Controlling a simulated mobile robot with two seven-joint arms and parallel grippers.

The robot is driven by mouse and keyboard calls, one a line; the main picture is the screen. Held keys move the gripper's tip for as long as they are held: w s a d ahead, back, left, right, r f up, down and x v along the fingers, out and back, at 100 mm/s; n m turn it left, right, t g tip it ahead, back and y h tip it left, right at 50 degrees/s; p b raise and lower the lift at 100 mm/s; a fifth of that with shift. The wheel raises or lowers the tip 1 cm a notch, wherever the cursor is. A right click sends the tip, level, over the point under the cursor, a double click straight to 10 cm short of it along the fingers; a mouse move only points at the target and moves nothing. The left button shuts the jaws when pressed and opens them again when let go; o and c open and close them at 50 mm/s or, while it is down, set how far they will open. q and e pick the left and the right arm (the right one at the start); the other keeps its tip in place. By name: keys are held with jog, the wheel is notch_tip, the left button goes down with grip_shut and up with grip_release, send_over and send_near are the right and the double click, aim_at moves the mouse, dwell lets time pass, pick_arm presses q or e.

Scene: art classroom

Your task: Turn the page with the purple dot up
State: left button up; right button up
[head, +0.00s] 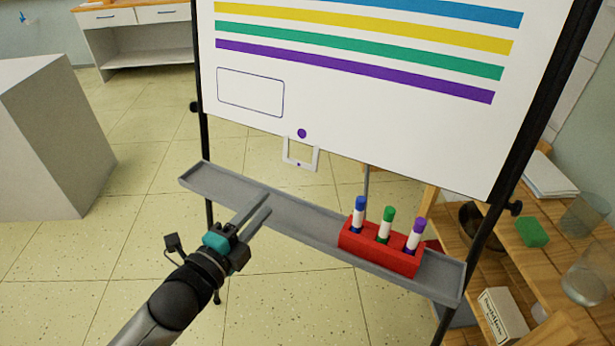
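The white page (360,105) hangs on the easel, with blue, yellow, green and purple stripes and an outlined empty box. A purple dot (302,133) is at its lower edge. Just below the dot hangs a white square loop tab (301,166) with a small purple mark on it. My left gripper (269,202) is in front of the easel's tray, lower and to the left of the tab and apart from it. Its two fingers are parallel with a narrow gap and nothing between them. The page's top is out of view. My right gripper is not in view.
A grey tray (215,187) runs under the page. A red holder (378,250) on it carries blue, green and purple markers. A wooden shelf (560,255) with glass jars and a green block stands right. A grey block (50,145) stands left; the floor between is clear.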

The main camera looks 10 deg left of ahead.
pick_arm(q)
jog(key=b, duration=0.3)
send_near(299, 163)
jog(key=w, duration=0.2)
jog(key=w+d, duration=0.1)
jog(key=shift+w+f+m, duration=0.3)
jog(key=shift+w+f, duration=0.05)
jog(key=shift+b+x, duration=0.3)
jog(key=shift+x, duration=2.95)
jog(key=shift+s+r, duration=0.1)
jog(key=shift+r, duration=0.05)
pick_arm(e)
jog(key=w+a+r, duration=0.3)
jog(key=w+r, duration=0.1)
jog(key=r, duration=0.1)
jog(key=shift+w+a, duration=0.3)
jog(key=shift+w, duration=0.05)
pick_arm(q)
grip_shut()
